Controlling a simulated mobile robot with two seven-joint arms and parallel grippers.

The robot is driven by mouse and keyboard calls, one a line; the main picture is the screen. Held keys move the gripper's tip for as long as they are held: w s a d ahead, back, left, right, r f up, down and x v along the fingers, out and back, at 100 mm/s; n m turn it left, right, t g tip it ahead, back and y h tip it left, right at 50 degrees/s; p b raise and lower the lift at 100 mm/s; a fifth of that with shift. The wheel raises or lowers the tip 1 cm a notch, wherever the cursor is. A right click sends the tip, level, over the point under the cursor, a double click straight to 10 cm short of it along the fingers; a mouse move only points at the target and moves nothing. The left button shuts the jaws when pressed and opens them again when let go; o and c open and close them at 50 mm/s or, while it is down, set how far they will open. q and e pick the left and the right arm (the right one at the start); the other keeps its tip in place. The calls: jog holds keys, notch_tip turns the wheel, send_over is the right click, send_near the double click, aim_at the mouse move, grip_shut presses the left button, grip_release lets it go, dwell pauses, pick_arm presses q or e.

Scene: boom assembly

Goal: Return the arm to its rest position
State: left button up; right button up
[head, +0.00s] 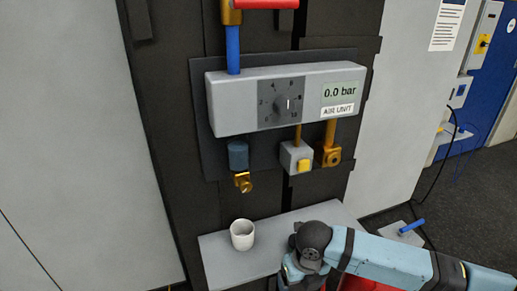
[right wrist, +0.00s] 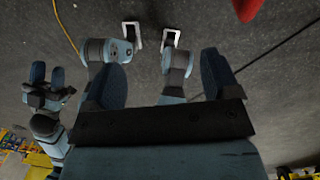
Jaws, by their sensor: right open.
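My right gripper (right wrist: 163,80) fills the middle of the right wrist view. Its two blue-padded fingers stand wide apart with nothing between them. In the head view my blue and black right arm (head: 385,259) crosses the lower right, in front of the grey shelf; its fingers do not show there. A smaller blue-fingered gripper, apparently my left (right wrist: 47,82), is at the left of the right wrist view. Whether its jaws count as open is unclear. The left arm does not show in the head view.
The grey air unit (head: 235,103) on the dark wall reads 0.0 bar. Below it are a yellow button (head: 303,166) and brass fittings (head: 330,156). A white cup (head: 242,235) stands upright on the shelf (head: 216,257), left of my arm. Dark floor (right wrist: 285,85) shows in the wrist view.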

jog(key=s+a+f+m+t+y, duration=0.35)
jog(key=a+m+y, duration=0.25)
jog(key=a+m, duration=0.45)
jog(key=s+d+f+m+t+h, duration=0.25)
jog(key=s+d+f+m, duration=0.3)
jog(key=d+m, duration=0.6)
jog(key=s+d+f+m+t+h, duration=0.1)
jog(key=s+d+f+m+t, duration=0.45)
jog(key=m, duration=0.85)
pick_arm(q)
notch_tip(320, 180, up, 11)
jog(key=p, duration=1.2)
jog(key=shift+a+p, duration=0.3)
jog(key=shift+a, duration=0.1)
pick_arm(e)
jog(key=d+r, duration=0.3)
jog(key=r, duration=0.9)
jog(key=shift+s+r+g, duration=0.25)
jog(key=shift+r+g, duration=0.1)
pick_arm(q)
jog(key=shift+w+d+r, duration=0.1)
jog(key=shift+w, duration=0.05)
pick_arm(e)
jog(key=shift+d, duration=0.1)
